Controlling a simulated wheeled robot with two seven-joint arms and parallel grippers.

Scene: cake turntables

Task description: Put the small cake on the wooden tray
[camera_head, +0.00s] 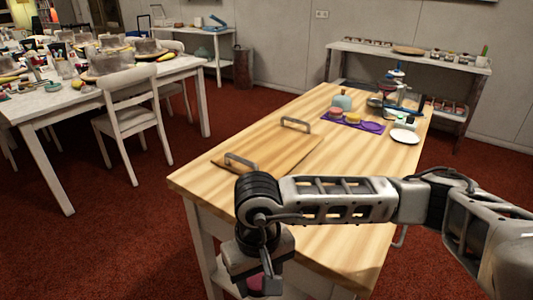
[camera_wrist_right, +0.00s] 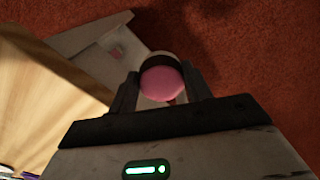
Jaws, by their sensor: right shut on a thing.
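My right gripper (camera_head: 262,278) hangs by the near edge of the wooden table, low in the head view. In the right wrist view my right gripper (camera_wrist_right: 162,92) is shut on a small pink-topped cake (camera_wrist_right: 162,84), with one finger on each side. The cake (camera_head: 255,283) shows only in part in the head view. Red floor lies behind it in the wrist view. The wooden tray (camera_head: 270,150), with two metal handles, lies on the table beyond the gripper, apart from the cake and with nothing on it. My left gripper is not in view.
The wooden table (camera_head: 345,225) is clear in front and right of the tray. At its far end are a purple mat (camera_head: 372,127) with small cakes, a white plate (camera_head: 404,136) and a blue-and-grey stand (camera_head: 397,85). A white chair (camera_head: 125,110) stands at left.

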